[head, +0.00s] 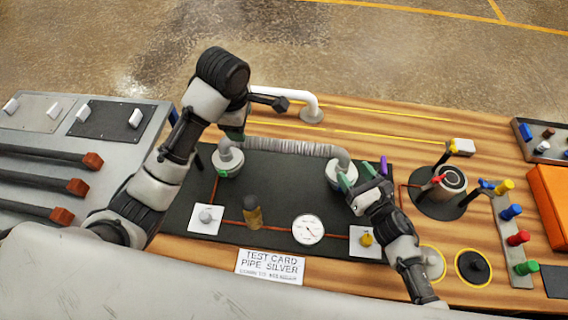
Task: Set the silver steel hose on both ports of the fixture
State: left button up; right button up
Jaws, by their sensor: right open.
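The silver steel hose (290,146) is a ribbed tube with a grey elbow at each end. It spans the back of the dark fixture board (272,195). Its left elbow stands at the round left port (227,167), and its right elbow stands at the right port (337,178). How fully either end is seated cannot be told. My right gripper (352,182) is open, its green-tipped fingers close beside the right elbow. My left gripper (236,131) is just above and behind the left elbow; its fingers are mostly hidden, so its grip cannot be judged.
A gauge (308,229) and a brass-coloured fitting (253,215) rise from the board. A label card (270,266) lies in front. A dark cylinder (452,182) and several coloured knobs stand at right; an orange case (551,205) lies beyond.

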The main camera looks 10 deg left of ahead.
jog(key=v, duration=0.8)
jog(key=shift+s+d, duration=0.2)
